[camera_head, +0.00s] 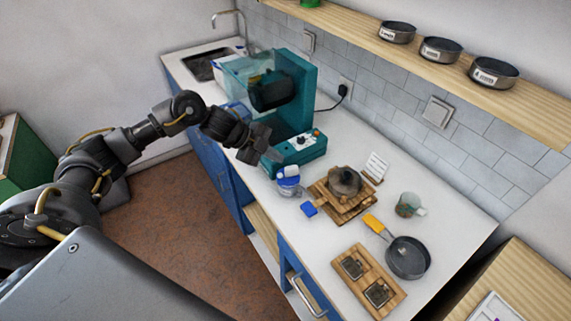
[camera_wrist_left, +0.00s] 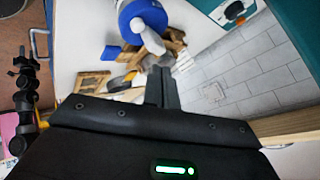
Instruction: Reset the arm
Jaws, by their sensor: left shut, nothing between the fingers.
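My left gripper (camera_head: 262,154) hangs in the air over the counter, in front of the teal machine (camera_head: 300,148). Its fingers are together and empty; they also show shut in the left wrist view (camera_wrist_left: 161,75). A blue and white container (camera_head: 288,180) stands on the counter just below and to the right of the gripper, apart from it. It shows large at the top of the left wrist view (camera_wrist_left: 142,18). My right gripper is not seen in the head view.
The counter holds a wooden stand with a dark pot (camera_head: 345,181), a glass mug (camera_head: 409,204), a grey pan (camera_head: 407,258) and a wooden board (camera_head: 368,281). A blue piece (camera_head: 308,209) lies near the front edge. A shelf with bowls (camera_head: 441,49) runs above. Floor left is clear.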

